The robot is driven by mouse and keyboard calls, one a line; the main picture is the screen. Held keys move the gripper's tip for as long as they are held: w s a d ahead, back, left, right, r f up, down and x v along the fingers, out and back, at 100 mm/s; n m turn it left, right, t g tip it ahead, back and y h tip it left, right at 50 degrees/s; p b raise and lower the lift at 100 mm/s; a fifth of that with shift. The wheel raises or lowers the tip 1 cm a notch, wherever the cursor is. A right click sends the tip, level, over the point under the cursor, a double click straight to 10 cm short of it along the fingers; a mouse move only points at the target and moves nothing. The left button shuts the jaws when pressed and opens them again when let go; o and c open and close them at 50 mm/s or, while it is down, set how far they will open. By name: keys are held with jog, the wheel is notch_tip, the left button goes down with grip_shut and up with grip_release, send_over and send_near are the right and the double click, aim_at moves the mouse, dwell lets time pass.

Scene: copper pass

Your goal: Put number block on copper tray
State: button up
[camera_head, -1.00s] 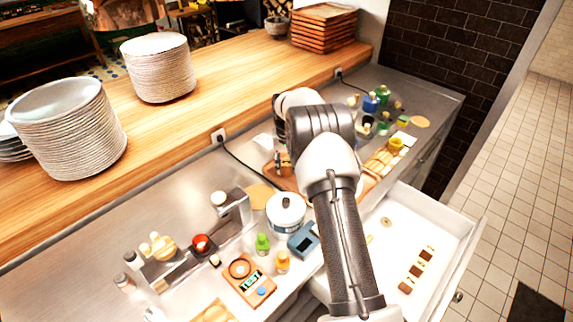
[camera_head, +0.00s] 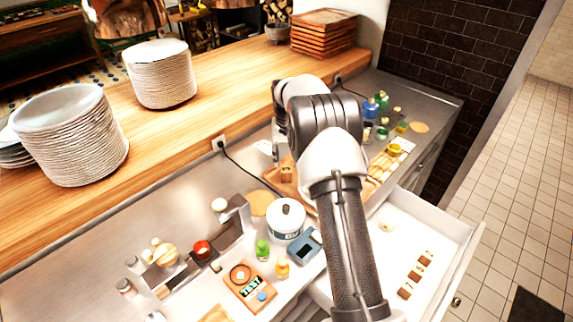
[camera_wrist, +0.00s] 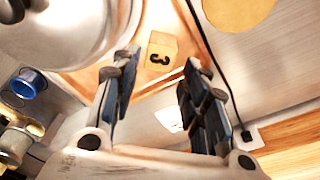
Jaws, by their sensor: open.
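The number block (camera_wrist: 160,54) is a small pale wooden cube with a dark 3 on its face, seen in the wrist view. It appears to rest on the orange copper tray (camera_wrist: 155,18). In the head view the block (camera_head: 287,173) shows on the copper tray (camera_head: 272,177), left of my arm. My gripper (camera_wrist: 162,62) is open, with its two dark fingers apart. The block appears beyond and between the fingertips, with visible gaps to both. In the head view my arm hides part of the tray, and I cannot make out the fingertips.
A white lidded pot (camera_head: 286,222) stands in front of the tray, close by the left finger in the wrist view. A black cable (camera_head: 240,160) runs behind. An orange scale (camera_head: 248,286), small bottles and an open white drawer (camera_head: 443,232) are nearby. Plate stacks stand on the wooden shelf.

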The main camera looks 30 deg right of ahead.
notch_tip(320, 180, up, 5)
notch_tip(320, 180, up, 10)
jog(key=n, duration=0.1)
send_over(286, 172)
jog(key=s+a, duration=0.5)
jog(key=s+a+r+n+t, duration=0.1)
jog(key=s+a+r, duration=0.35)
jog(key=s, duration=0.25)
jog(key=s+a+r+n+t, duration=0.1)
jog(key=s+a+r, duration=0.2)
jog(key=s+r, duration=0.25)
jog(key=s+a+f+n, duration=0.1)
jog(key=s+a+f, duration=0.1)
jog(key=s, duration=0.9)
jog(key=s+a+f+n+t, duration=0.1)
jog(key=s+a, duration=0.3)
jog(key=s, duration=0.8)
jog(key=shift+f+y+p, duration=0.3)
jog(key=shift+f+p, duration=0.05)
jog(key=shift+f, duration=0.3)
jog(key=shift+s, duration=0.1)
jog(key=shift+f+b, duration=0.65)
jog(key=shift+r, duration=0.15)
